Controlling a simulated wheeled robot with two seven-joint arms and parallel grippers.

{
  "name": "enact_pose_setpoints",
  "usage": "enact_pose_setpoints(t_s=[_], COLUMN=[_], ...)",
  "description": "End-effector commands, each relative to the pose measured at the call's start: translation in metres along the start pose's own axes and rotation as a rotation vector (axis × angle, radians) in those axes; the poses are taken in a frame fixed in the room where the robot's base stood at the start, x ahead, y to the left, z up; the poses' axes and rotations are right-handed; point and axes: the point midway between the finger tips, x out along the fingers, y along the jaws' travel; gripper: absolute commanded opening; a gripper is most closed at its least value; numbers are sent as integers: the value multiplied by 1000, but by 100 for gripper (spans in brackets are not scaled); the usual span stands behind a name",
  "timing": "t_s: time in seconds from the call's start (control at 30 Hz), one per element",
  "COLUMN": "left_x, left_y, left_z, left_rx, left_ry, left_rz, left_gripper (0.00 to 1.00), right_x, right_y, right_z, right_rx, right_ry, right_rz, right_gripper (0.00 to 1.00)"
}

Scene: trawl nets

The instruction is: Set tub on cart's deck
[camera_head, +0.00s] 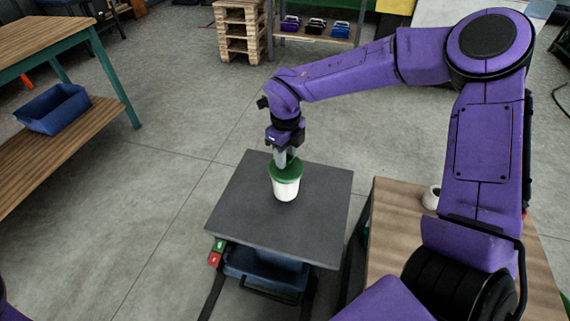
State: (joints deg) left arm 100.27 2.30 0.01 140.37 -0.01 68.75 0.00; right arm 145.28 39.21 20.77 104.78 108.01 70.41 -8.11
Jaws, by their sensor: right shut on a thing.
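The tub (286,188) is white with a green lid and stands upright at the middle of the cart's dark grey deck (240,215); it appears to rest on the deck. My right gripper (285,160) comes down from above and is shut on the tub at its green lid. The fingertips are partly hidden at the lid. My left gripper does not show; only a sliver of purple is at the lower left edge.
A wooden table (400,225) with a white round item (431,197) stands right of the cart. A bench with a blue bin (53,108) on its lower shelf is at left. Pallets (240,30) stand at the back. The deck around the tub is clear.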

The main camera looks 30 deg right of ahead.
Motion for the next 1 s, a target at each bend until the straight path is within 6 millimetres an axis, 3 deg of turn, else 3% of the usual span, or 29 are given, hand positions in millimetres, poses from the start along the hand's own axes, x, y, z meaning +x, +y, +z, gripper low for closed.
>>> enact_pose_setpoints(t_s=[0.17,0.5,0.53,0.6,0.87,1.0], left_x=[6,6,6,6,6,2], left_y=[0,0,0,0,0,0], left_z=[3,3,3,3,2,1], left_rx=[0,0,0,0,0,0], left_ry=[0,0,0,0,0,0], left_rz=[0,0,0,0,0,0], left_gripper=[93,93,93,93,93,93], right_x=[31,34,35,34,34,20], right_y=[0,0,0,0,0,0], right_z=[0,0,0,0,0,1], right_rx=[-1,-1,-1,-1,-1,1], right_ry=[2,1,1,1,1,-2], right_rz=[0,0,0,0,0,0], right_gripper=[0,0,37,58,58,58])
